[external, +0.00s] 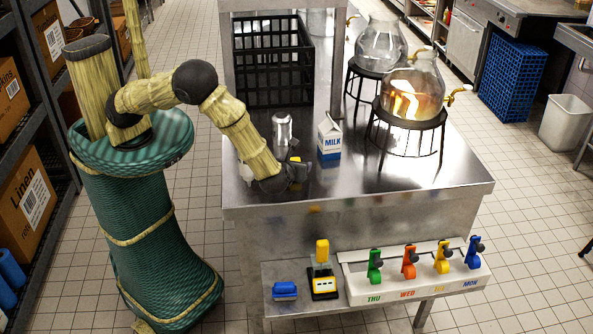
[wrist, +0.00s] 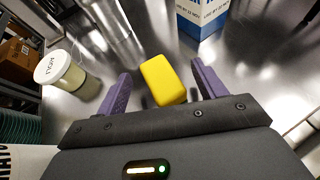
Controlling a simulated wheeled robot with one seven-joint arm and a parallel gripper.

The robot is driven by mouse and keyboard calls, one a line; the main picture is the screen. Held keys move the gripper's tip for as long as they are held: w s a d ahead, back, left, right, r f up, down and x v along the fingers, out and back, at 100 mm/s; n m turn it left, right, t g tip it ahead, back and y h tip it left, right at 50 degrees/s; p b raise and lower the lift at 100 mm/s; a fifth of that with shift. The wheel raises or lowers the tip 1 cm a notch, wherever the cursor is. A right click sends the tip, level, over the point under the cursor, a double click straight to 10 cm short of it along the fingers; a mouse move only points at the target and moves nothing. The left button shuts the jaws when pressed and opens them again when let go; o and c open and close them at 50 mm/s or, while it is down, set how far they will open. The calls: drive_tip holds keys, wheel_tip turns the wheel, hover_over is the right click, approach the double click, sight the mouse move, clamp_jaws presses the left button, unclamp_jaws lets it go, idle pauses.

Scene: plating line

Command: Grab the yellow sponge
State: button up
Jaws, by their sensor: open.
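The yellow sponge (wrist: 162,80) is a small rounded block on the steel table, just ahead of my gripper in the wrist view. In the external view only a little of the sponge (external: 295,159) shows beside my gripper (external: 298,170). My gripper (wrist: 160,88) is open, with one purple finger to each side of the sponge. The near end of the sponge lies at the opening between the fingers. I cannot tell whether either finger touches it.
A silver can (external: 282,131) and a milk carton (external: 329,137) stand close behind the sponge. A lidded jar (wrist: 62,70) stands to the left in the wrist view. Glass dispensers on black stands (external: 410,123) are to the right. A black crate (external: 272,65) is at the back.

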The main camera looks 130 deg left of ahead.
idle(0.4)
drive_tip(key=c, duration=1.3)
wheel_tip(320, 180, up, 10)
drive_tip(key=b, duration=0.1)
